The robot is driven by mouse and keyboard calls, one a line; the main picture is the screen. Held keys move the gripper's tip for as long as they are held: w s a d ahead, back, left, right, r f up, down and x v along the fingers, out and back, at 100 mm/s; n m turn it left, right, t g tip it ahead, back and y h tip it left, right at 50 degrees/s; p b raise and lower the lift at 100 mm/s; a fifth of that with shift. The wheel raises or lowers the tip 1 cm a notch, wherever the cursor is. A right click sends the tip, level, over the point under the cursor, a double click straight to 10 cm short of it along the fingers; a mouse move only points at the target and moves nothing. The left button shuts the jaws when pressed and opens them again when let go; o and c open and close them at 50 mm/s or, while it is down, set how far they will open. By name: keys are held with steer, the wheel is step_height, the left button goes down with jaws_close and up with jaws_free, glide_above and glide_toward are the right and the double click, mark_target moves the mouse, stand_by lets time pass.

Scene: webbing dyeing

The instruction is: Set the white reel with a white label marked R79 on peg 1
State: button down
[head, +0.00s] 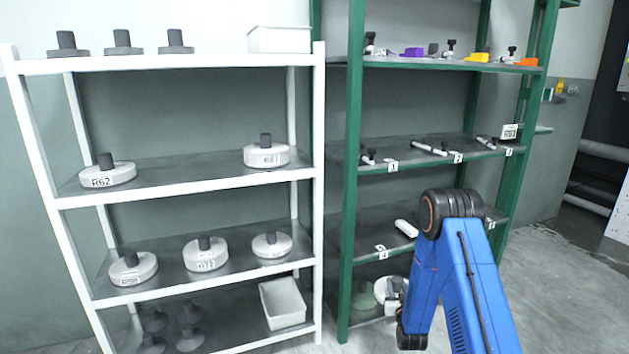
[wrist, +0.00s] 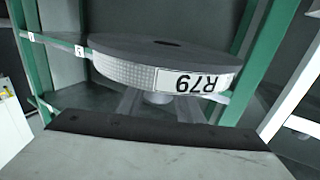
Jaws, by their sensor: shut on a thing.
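The white reel marked R79 (wrist: 165,76) shows close up in the wrist view, with its white label upside down in the picture and a dark grey flat face. My gripper (wrist: 158,100) is shut on it, on a part mostly hidden by the reel. Peg 1 (head: 368,157) is a dark and white peg at the left of the green rack's middle shelf, beside the label 1 (head: 392,167). No reel is on it.
Green posts (head: 352,170) flank the shelves. The white rack (head: 318,190) at left holds several reels.

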steer(key=s+a+f+y, duration=0.1)
steer(key=s+a+f, duration=0.25)
steer(key=f, duration=0.35)
steer(key=s+r, duration=0.3)
steer(key=s, duration=0.4)
steer(key=shift+s, duration=0.35)
steer(key=shift+d, duration=0.1)
